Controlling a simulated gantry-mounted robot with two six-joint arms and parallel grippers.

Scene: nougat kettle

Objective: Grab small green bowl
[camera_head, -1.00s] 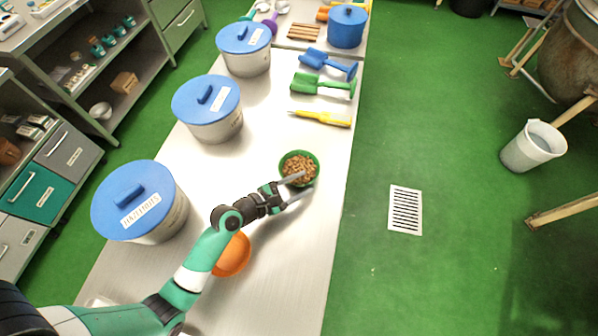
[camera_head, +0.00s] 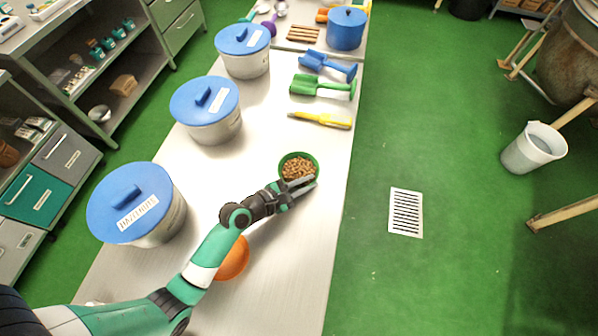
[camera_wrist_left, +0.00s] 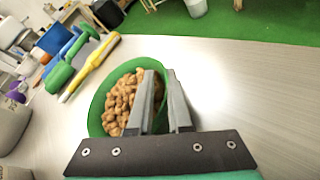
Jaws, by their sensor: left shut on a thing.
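The small green bowl (camera_head: 283,161) is filled with brown nuts and stands on the metal table. It also shows in the left wrist view (camera_wrist_left: 97,115), just left of and behind the fingers. My left gripper (camera_head: 306,188) reaches it from the near side. In the left wrist view its two fingers (camera_wrist_left: 165,98) are close together at the bowl's right rim, one finger inside over the nuts and one outside, shut on the rim. The pinched part of the rim is hidden by the fingers. My right gripper is not in view.
An orange bowl (camera_head: 234,262) sits partly behind my left arm. Blue-lidded pots (camera_head: 205,130) line the table's left side. A yellow tool (camera_head: 320,120), a green scoop (camera_head: 323,87) and a blue scoop (camera_head: 328,65) lie beyond the bowl. The table's right edge is close by.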

